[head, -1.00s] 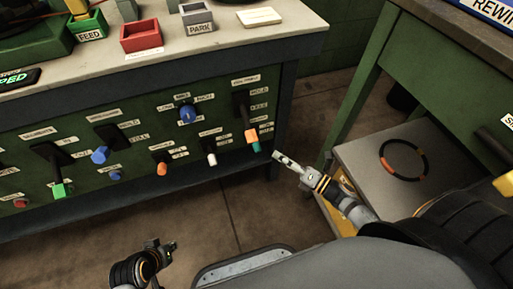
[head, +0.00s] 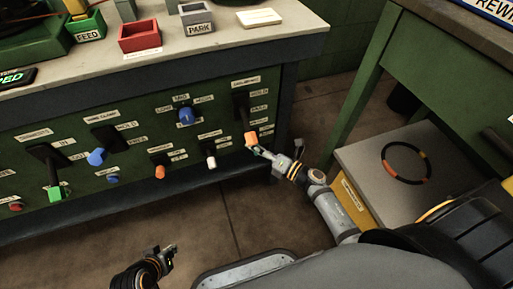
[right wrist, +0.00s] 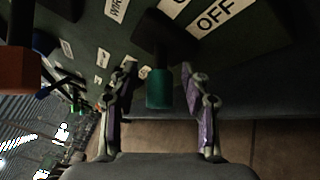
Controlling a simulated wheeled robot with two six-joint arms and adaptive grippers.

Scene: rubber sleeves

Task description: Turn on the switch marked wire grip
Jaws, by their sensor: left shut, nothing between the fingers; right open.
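In the right wrist view a switch with a teal tip (right wrist: 159,88) sticks out of the dark panel, beside a white "OFF" label (right wrist: 217,14). A label starting "WIR" (right wrist: 117,8) is cut off at the top edge. My right gripper (right wrist: 160,80) is open, one finger on each side of the teal tip, with gaps visible. In the head view my right gripper (head: 258,152) is at the panel's right end, just below an orange-tipped lever (head: 250,138), and hides the teal tip. My left gripper (head: 170,249) is shut and empty, low in front of the panel.
The green panel (head: 215,130) carries several other knobs and levers, including a white one (head: 211,162), a blue one (head: 186,116) and a green-tipped lever (head: 55,193). The orange-tipped lever (right wrist: 20,72) stands close left of my right gripper in the wrist view. Open floor lies below.

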